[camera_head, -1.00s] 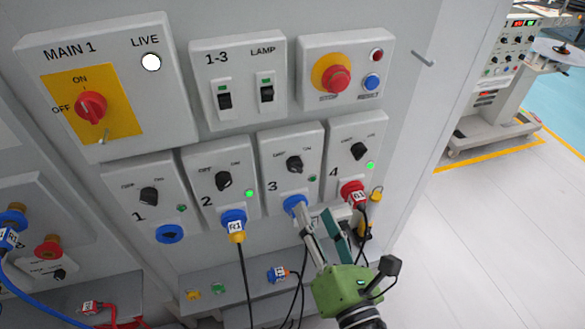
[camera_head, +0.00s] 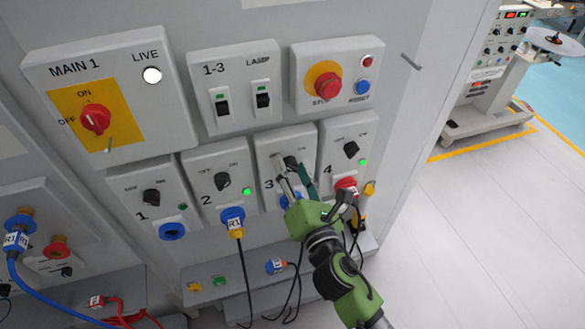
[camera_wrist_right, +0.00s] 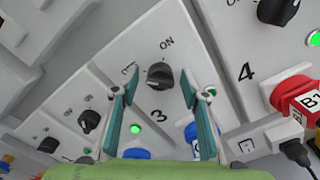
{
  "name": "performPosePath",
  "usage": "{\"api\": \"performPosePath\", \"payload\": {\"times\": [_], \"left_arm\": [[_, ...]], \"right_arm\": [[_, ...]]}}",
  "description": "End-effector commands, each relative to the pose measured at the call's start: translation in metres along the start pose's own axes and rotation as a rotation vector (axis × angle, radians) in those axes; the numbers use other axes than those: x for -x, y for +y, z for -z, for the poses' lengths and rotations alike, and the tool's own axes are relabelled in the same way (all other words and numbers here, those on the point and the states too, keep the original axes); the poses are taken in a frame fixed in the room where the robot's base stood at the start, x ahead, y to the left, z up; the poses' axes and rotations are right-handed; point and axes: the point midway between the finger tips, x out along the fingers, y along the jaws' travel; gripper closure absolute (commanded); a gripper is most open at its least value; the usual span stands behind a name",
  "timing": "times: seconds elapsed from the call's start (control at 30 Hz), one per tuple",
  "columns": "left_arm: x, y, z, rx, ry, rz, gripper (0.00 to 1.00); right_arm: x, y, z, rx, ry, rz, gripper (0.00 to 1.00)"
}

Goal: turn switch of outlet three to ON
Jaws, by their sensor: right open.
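Outlet three is a grey box (camera_head: 266,145) with a black rotary switch, which shows in the right wrist view (camera_wrist_right: 160,76) below the ON label, with the OFF label to its left. I cannot tell exactly where its pointer stands. My right gripper (camera_head: 287,166) is open in front of the box and covers part of the switch in the head view. In the wrist view its two teal fingers (camera_wrist_right: 153,84) stand on either side of the switch, with gaps visible. Depth to the switch is unclear. The blue socket (camera_wrist_right: 190,132) is partly hidden by a finger. My left gripper is not in view.
Outlet two (camera_head: 222,181) and outlet four (camera_head: 350,149) flank outlet three closely, both with green lamps lit. A red plug (camera_wrist_right: 298,96) sits in outlet four. Above are the lamp switches (camera_head: 238,95) and a red stop button (camera_head: 326,86). Loose plugs lie on the shelf below.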

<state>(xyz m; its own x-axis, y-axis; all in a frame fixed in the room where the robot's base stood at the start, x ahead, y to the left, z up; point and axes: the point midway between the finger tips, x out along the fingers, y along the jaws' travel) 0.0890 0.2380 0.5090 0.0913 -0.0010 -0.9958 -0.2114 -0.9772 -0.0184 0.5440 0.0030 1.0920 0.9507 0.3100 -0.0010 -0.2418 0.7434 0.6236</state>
Motion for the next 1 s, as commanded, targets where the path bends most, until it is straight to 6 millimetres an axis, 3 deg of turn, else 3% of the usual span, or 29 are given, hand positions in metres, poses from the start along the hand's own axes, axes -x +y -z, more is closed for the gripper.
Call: {"api": "performPosePath", "payload": {"times": [0.07,0.2,0.23,0.67,1.0], "left_arm": [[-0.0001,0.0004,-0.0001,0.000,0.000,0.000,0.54],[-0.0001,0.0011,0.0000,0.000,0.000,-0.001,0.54],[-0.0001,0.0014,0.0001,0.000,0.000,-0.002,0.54],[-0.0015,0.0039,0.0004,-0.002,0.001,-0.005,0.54],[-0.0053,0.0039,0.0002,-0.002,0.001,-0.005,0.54]], "right_arm": [[0.0002,-0.0001,0.0000,0.000,0.000,0.000,0.59],[0.0004,-0.0002,0.0000,0.000,0.000,0.000,0.95],[0.0004,-0.0002,0.0000,0.000,0.000,0.000,0.97],[0.0005,-0.0007,0.0001,-0.063,-0.001,0.001,0.97],[0.0004,-0.0009,-0.0001,-0.319,-0.003,0.002,0.97]]}}
